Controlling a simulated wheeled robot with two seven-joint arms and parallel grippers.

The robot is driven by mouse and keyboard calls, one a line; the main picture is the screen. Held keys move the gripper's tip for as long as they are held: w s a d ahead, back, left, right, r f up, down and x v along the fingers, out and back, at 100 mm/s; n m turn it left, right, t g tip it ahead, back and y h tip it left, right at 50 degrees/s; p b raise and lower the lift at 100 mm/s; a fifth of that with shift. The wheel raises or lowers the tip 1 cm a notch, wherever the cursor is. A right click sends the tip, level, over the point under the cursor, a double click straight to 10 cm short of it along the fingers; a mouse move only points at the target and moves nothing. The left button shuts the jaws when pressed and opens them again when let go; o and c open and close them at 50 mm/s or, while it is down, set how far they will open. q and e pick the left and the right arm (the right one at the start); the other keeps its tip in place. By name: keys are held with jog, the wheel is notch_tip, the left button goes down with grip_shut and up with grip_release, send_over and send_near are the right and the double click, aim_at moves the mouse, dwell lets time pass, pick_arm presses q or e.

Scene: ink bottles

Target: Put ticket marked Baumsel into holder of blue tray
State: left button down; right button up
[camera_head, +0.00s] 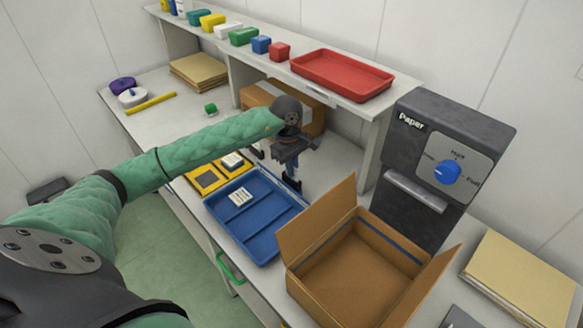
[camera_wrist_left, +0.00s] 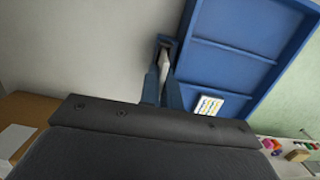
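The blue tray (camera_head: 245,228) lies on the bench with a white printed card (camera_head: 240,196) in its back compartment. It also shows in the left wrist view (camera_wrist_left: 235,55), with the card (camera_wrist_left: 208,106). My left gripper (camera_head: 292,184) is by the tray's back right side, pointing down. In the left wrist view its fingers (camera_wrist_left: 162,92) are shut on a thin pale ticket (camera_wrist_left: 164,62). The ticket's far end is at the small blue holder (camera_wrist_left: 166,41) on the tray's edge; I cannot tell how deep it sits. Its print is hidden. My right gripper is not in view.
A yellow tray (camera_head: 207,180) with a printed card lies left of the blue tray. An open cardboard box (camera_head: 350,275) stands close on the right, beside the grey Paper machine (camera_head: 420,150). A shelf with a red tray (camera_head: 340,75) overhangs behind.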

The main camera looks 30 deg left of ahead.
pick_arm(q)
jog(key=shift+s+a+r, duration=0.1)
jog(key=shift+s+r, duration=0.05)
jog(key=shift+r, duration=0.05)
jog(key=c, duration=1.5)
grip_release()
jog(key=shift+c, duration=0.2)
jog(key=shift+r+p, duration=0.15)
jog(key=shift+p, duration=0.2)
